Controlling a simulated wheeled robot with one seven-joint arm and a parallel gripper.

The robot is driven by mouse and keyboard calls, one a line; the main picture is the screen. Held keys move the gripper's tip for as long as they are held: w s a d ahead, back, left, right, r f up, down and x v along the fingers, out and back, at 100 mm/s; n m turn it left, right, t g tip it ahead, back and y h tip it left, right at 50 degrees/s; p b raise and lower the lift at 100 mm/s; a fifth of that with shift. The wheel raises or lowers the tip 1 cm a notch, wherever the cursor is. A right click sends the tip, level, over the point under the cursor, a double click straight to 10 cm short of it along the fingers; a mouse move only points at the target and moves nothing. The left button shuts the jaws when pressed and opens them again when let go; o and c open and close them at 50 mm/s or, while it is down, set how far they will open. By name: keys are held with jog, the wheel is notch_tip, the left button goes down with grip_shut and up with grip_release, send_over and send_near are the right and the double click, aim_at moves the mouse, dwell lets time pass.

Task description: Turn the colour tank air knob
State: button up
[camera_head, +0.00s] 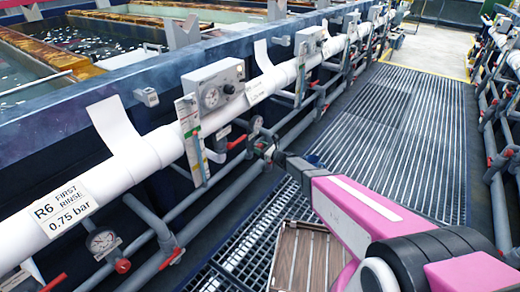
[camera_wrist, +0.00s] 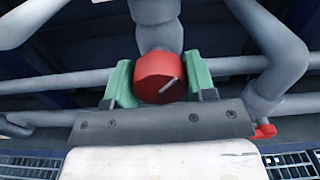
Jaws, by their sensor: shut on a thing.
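A red round knob (camera_wrist: 160,77) with a pale pointer line slanting up to the right sits below a grey pipe in the wrist view. The green fingers of my gripper (camera_wrist: 158,84) are on its left and right sides, shut on it. In the head view my gripper (camera_head: 264,148) reaches the pipework under the white pipe, beside a small round gauge (camera_head: 256,124). The knob is hard to make out there. A label on the pipe above (camera_head: 257,91) is too small to read.
A nearer label (camera_head: 61,207) reads R6 First Rinse, 0.75 bar. Near it are a gauge (camera_head: 103,241) and a red knob (camera_head: 122,266). Grey pipes surround my gripper. A wooden crate (camera_head: 301,258) stands on the grating below my arm. The walkway (camera_head: 400,130) is clear.

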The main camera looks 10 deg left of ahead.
jog(key=shift+m, duration=1.4)
jog(key=o, duration=0.9)
jog(key=v, duration=1.1)
